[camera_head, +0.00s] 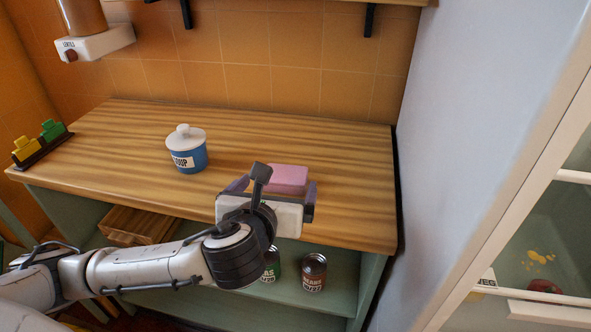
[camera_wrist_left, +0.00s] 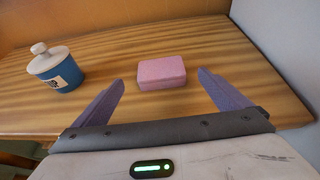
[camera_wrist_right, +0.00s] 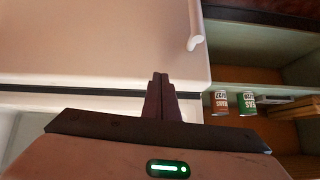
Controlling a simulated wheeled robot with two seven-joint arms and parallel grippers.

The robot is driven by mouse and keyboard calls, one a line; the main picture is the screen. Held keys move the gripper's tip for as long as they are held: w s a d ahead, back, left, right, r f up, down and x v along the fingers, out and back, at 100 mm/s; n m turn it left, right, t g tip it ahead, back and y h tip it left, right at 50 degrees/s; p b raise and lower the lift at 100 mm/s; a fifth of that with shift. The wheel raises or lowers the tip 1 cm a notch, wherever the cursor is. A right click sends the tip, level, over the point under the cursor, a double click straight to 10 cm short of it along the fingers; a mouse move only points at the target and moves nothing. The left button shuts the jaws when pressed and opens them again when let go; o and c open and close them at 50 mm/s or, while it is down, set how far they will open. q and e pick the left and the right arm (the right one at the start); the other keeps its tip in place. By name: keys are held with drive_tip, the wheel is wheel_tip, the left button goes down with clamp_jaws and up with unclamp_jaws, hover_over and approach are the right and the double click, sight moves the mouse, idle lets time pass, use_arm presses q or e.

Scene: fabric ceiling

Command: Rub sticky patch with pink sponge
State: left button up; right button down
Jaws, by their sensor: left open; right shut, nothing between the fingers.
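The pink sponge (camera_head: 288,177) lies on the wooden counter, and it also shows in the left wrist view (camera_wrist_left: 161,72). My left gripper (camera_head: 276,187) is open and empty, just on the near side of the sponge. In the left wrist view its two purple fingers (camera_wrist_left: 160,84) point towards the sponge, which lies ahead between their lines. My right gripper (camera_wrist_right: 160,78) is shut and empty in the right wrist view, in front of a pale panel; it is outside the head view. Yellow blotches (camera_head: 540,258) show on a green surface at the far right, possibly the sticky patch.
A blue lidded pot (camera_head: 187,150) stands on the counter (camera_head: 345,160) left of the sponge. Two cans (camera_head: 314,272) and a wooden crate (camera_head: 140,225) are on the shelf below. A pale wall (camera_head: 460,120) bounds the counter's right. The counter's back is clear.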

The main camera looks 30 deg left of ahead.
sight(285, 174)
use_arm(q)
drive_tip(key=shift+w+a+f, duration=0.15)
drive_tip(key=shift+w+a, duration=0.15)
drive_tip(key=shift+w, duration=0.25)
drive_tip(key=shift+w+a+f, duration=0.1)
drive_tip(key=shift+w+a, duration=0.05)
drive_tip(key=shift+w, duration=0.1)
drive_tip(key=shift+x, duration=0.8)
drive_tip(key=x, duration=0.5)
drive_tip(key=shift+w+f, duration=0.15)
use_arm(e)
drive_tip(key=shift+s+f, duration=0.15)
drive_tip(key=shift+s, duration=0.25)
use_arm(q)
drive_tip(key=c, duration=1.1)
use_arm(e)
drive_tip(key=shift+w, duration=0.1)
use_arm(q)
wheel_tip(285, 174, up, 10)
drive_tip(key=shift+p, duration=0.5)
use_arm(e)
drive_tip(key=shift+r, duration=0.7)
